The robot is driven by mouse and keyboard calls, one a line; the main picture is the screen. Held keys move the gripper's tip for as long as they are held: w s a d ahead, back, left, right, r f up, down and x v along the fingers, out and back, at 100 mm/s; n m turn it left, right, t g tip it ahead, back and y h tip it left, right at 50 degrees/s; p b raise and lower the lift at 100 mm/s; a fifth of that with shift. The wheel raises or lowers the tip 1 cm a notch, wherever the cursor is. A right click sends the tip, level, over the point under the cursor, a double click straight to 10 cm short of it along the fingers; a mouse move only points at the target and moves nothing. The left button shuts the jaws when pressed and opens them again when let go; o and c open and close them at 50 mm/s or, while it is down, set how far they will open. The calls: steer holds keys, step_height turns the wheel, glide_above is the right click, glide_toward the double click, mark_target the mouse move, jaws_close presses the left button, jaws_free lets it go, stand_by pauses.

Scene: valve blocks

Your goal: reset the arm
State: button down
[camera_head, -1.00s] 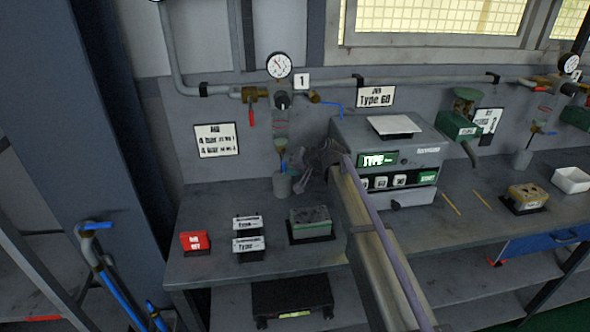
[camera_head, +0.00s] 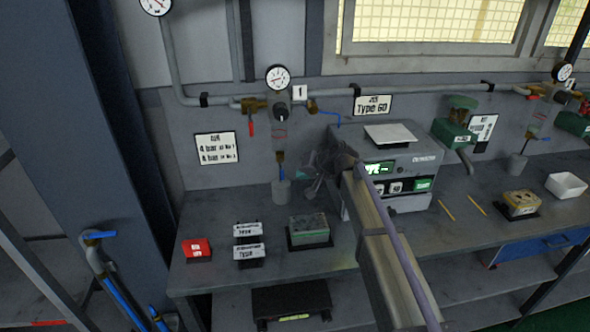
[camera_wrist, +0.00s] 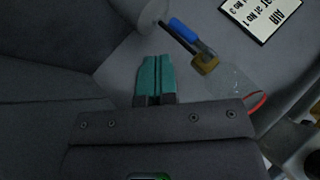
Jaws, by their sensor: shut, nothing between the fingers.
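My arm reaches over the workbench from the lower right in the head view. My gripper (camera_head: 312,184) is at its far end, dark and small, in front of the grey tester box (camera_head: 388,148) and beside its left side. In the wrist view my gripper (camera_wrist: 154,80) shows two teal fingertips pressed together with nothing between them. The arm hides part of the tester's front.
A gauge (camera_head: 278,77) and a blue-handled valve (camera_wrist: 184,30) are on the back wall near the gripper. A green block (camera_head: 309,230), a red box (camera_head: 196,249) and labelled holders (camera_head: 249,250) stand on the bench (camera_head: 215,278). The bench's left end has free room.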

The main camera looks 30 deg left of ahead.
steer(key=shift+s+d+r, duration=0.1)
steer(key=shift+d+r, duration=0.35)
steer(key=shift+d, duration=0.1)
steer(key=s+d+f, duration=0.1)
steer(key=d, duration=0.1)
steer(key=s+d+h, duration=0.1)
steer(key=s, duration=0.1)
steer(key=s+d+f+g+h, duration=0.1)
steer(key=s+d, duration=0.1)
steer(key=shift+s+d+f+n, duration=0.1)
steer(key=shift+d+f+n, duration=0.2)
steer(key=shift+d+n, duration=0.1)
steer(key=s+d+f+m+h, duration=0.1)
steer(key=s+d, duration=0.5)
steer(key=d, duration=0.9)
steer(key=s+d+f+m+h, duration=0.1)
steer(key=s+d+m+h, duration=0.2)
steer(key=d, duration=1.3)
steer(key=s+d+f+m+h, duration=0.1)
steer(key=s+d+h, duration=0.2)
steer(key=s+d, duration=0.5)
steer(key=d, duration=0.7)
steer(key=shift+s+d+f+m+g+h, duration=0.2)
steer(key=shift+s+m+g+h, duration=0.1)
steer(key=shift+s+m+h, duration=0.1)
